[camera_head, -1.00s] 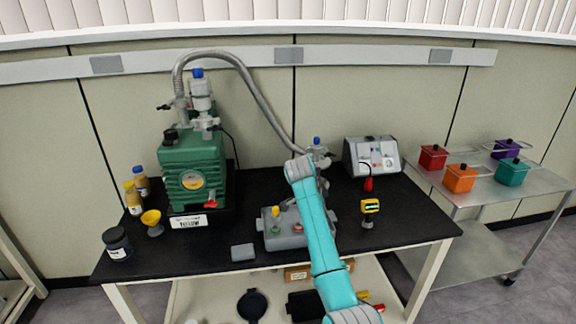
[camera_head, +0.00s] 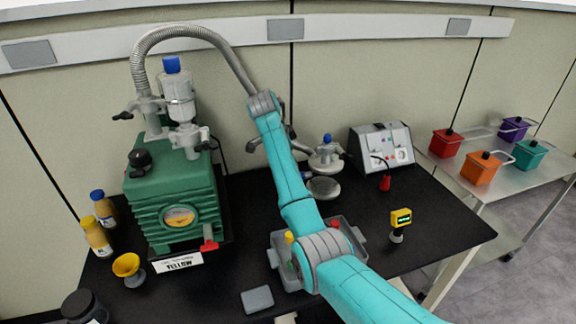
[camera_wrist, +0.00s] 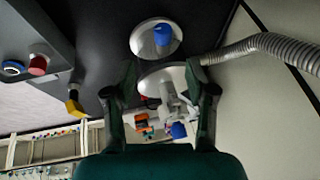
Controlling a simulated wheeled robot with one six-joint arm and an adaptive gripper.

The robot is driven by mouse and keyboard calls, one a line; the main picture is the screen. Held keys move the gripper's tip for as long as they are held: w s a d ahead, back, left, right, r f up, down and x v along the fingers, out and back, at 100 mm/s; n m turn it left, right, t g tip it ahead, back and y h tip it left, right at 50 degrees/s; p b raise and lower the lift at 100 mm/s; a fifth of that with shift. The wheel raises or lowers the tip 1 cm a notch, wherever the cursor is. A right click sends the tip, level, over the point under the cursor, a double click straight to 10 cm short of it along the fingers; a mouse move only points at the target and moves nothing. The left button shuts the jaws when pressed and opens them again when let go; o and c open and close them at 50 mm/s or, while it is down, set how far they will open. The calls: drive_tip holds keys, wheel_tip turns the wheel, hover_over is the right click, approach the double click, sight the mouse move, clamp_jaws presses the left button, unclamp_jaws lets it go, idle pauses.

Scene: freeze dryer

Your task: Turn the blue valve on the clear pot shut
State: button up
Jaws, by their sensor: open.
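In the head view a fitting with a blue top (camera_head: 327,138) stands on the bench right of my arm, with a round pale disc in front. I cannot tell surely which part is the clear pot. In the wrist view my gripper (camera_wrist: 160,70) is open, its two dark green fingers apart and nothing held between them. A blue knob (camera_wrist: 163,35) on a pale round disc (camera_wrist: 143,46) lies beyond the fingertips. A second pale disc with fittings and another blue knob (camera_wrist: 179,130) shows between the fingers. In the head view my gripper is mostly hidden by my arm.
A green pump (camera_head: 170,195) with a blue-topped clear vessel stands left. A grey hose (camera_head: 205,35) arches behind my arm. A grey-white control box (camera_head: 380,148) and yellow gauge (camera_head: 400,218) stand right. A grey tray (camera_head: 360,232) lies beneath my arm.

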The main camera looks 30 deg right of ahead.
drive_tip(key=x, duration=1)
drive_tip(key=shift+w+d+f, duration=0.15)
drive_tip(key=shift+w+f, duration=0.1)
drive_tip(key=shift+f, duration=0.1)
clamp_jaws()
